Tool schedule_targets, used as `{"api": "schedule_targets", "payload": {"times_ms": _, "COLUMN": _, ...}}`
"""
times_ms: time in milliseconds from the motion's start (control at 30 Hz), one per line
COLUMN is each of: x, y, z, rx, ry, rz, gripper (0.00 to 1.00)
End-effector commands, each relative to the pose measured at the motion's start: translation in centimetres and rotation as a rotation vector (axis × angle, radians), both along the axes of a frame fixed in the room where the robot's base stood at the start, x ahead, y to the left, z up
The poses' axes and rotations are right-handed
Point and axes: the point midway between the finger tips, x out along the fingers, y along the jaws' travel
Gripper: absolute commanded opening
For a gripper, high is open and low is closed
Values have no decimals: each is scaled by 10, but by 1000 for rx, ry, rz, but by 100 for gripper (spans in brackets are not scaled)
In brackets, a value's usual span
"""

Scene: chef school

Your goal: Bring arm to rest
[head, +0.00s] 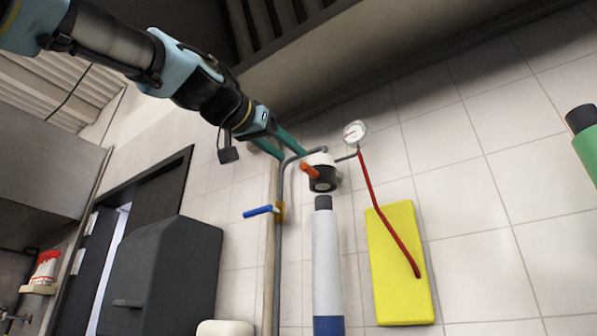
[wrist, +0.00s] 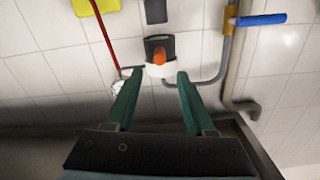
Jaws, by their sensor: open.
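My gripper (head: 289,153) is at the end of my arm, which reaches in from the upper left of the head view. Its two teal fingers are apart, with nothing between them that I can see held. The wrist view also shows my gripper (wrist: 158,80), with its fingers spread. A valve with an orange handle (head: 311,171) appears just beyond the fingertips. In the wrist view the orange handle (wrist: 159,57) lies between and beyond the tips. I cannot tell whether the fingers touch the fitting.
A grey pipe with a blue handle (head: 258,211) runs down the tiled wall. A pressure gauge (head: 355,132) with a red hose (head: 378,205) hangs before a yellow panel (head: 399,265). A white-and-blue cylinder (head: 327,260) stands below the valve. A dark grey box (head: 165,275) is lower left.

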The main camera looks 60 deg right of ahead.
Motion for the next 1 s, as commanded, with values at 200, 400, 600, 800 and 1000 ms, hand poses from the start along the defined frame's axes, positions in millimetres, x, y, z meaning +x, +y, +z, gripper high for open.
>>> {"api": "schedule_targets", "payload": {"times_ms": 200, "x": 0, "y": 19, "z": -1, "rx": 0, "ry": 1, "rz": 1, "gripper": 55}}
{"api": "schedule_targets", "payload": {"times_ms": 400, "x": 0, "y": 21, "z": 0, "rx": 0, "ry": 1, "rz": 0, "gripper": 55}}
{"api": "schedule_targets", "payload": {"times_ms": 600, "x": 0, "y": 20, "z": 0, "rx": 0, "ry": 1, "rz": 0, "gripper": 55}}
{"api": "schedule_targets", "payload": {"times_ms": 800, "x": 0, "y": 20, "z": 0, "rx": 0, "ry": 1, "rz": 0, "gripper": 55}}
{"api": "schedule_targets", "payload": {"times_ms": 1000, "x": 28, "y": 12, "z": -28, "rx": 52, "ry": 24, "rz": 55, "gripper": 55}}
